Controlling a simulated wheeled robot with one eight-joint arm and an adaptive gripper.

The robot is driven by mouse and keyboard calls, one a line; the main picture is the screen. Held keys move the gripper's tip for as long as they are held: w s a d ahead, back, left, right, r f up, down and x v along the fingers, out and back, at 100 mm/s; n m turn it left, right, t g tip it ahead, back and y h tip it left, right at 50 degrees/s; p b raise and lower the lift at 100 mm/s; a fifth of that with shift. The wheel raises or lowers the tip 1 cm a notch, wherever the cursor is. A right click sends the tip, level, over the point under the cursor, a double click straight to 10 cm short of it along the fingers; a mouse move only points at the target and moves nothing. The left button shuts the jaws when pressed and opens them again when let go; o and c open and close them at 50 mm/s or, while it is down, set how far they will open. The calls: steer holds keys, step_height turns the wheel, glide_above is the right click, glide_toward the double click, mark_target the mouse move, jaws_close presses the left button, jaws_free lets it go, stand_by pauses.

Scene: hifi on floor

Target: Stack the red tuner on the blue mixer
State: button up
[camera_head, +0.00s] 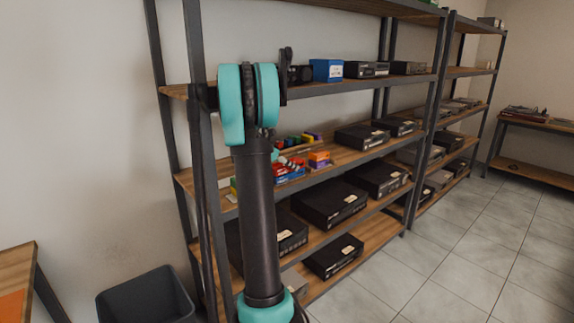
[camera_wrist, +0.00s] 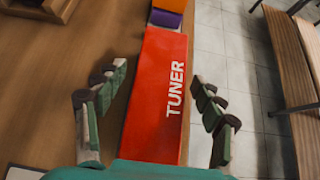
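The red tuner (camera_wrist: 157,95), a flat red box with white "TUNER" lettering, lies on a wooden shelf in the wrist view. My gripper (camera_wrist: 158,80) is open, with one finger to each side of the tuner and a gap visible on both sides. In the head view, red items (camera_head: 289,168) show on the middle shelf beside my arm, which hides part of that shelf. A blue box (camera_head: 326,70) stands on the shelf above. I cannot read its label, so I cannot tell whether it is the blue mixer.
A purple box (camera_wrist: 166,18) and an orange box (camera_wrist: 170,4) lie just beyond the tuner. Black devices (camera_head: 361,136) stand farther right on the middle shelf (camera_head: 343,157). Dark shelf posts (camera_head: 432,100) rise nearby. A grey bin (camera_head: 147,296) stands on the floor.

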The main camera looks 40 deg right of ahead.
steer(key=v, duration=0.7)
steer(key=shift+a+r, duration=0.15)
steer(key=shift+a, duration=0.05)
stand_by(0.5)
